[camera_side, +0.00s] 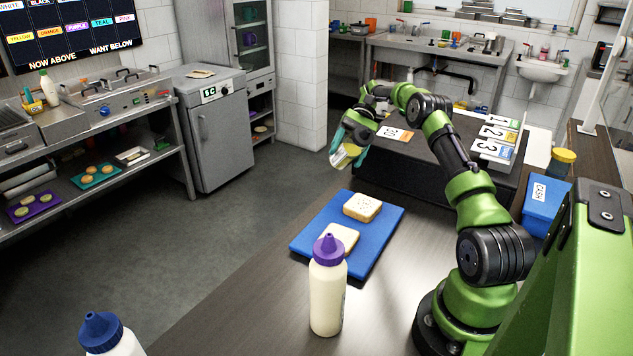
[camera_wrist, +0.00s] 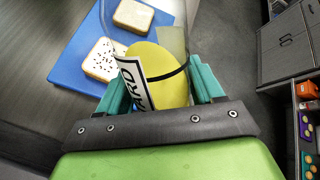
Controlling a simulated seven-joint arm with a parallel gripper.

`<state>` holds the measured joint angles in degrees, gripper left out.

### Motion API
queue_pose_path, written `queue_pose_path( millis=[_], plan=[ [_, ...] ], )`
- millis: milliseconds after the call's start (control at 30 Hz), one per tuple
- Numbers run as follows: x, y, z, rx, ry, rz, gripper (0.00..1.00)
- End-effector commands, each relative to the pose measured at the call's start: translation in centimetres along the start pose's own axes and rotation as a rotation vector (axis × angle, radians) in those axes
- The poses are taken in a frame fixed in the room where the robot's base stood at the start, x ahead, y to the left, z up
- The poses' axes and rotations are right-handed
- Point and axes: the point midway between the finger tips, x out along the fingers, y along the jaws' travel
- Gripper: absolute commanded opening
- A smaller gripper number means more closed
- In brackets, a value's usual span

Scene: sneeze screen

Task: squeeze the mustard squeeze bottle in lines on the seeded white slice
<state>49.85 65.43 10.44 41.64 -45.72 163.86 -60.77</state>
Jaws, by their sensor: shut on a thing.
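My gripper (camera_side: 349,147) has teal fingers and is shut on the mustard squeeze bottle (camera_side: 342,157), a clear bottle with yellow contents. In the wrist view the bottle (camera_wrist: 158,62) sits between the fingers, its white label partly showing. It is held tilted in the air, above and behind the blue board in the side view; its nozzle tip is not clear. The seeded white slice (camera_side: 362,207) lies on the blue board (camera_side: 381,232), dotted with dark seeds; it also shows in the wrist view (camera_wrist: 101,62). I see no clear mustard line on it.
A plain white slice (camera_side: 341,238) lies on the board beside the seeded one. A purple-capped bottle (camera_side: 327,290) stands in front of the board, and a blue-capped bottle (camera_side: 108,335) is at the lower left. A blue box (camera_side: 541,207) and yellow-lidded jar (camera_side: 561,163) are at right.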

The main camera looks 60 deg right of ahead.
Motion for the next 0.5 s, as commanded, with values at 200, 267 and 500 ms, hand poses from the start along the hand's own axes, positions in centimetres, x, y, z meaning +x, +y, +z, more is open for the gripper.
queue_pose_path(
  millis=[200,267,500],
  plan=[
    [-0.02,-0.14,0.09,-0.031,0.030,0.002,0.26],
    [0.00,-0.14,0.03,-0.040,0.038,0.003,0.26],
    [-0.33,-0.43,-0.57,-0.112,0.130,0.003,0.26]
  ],
)
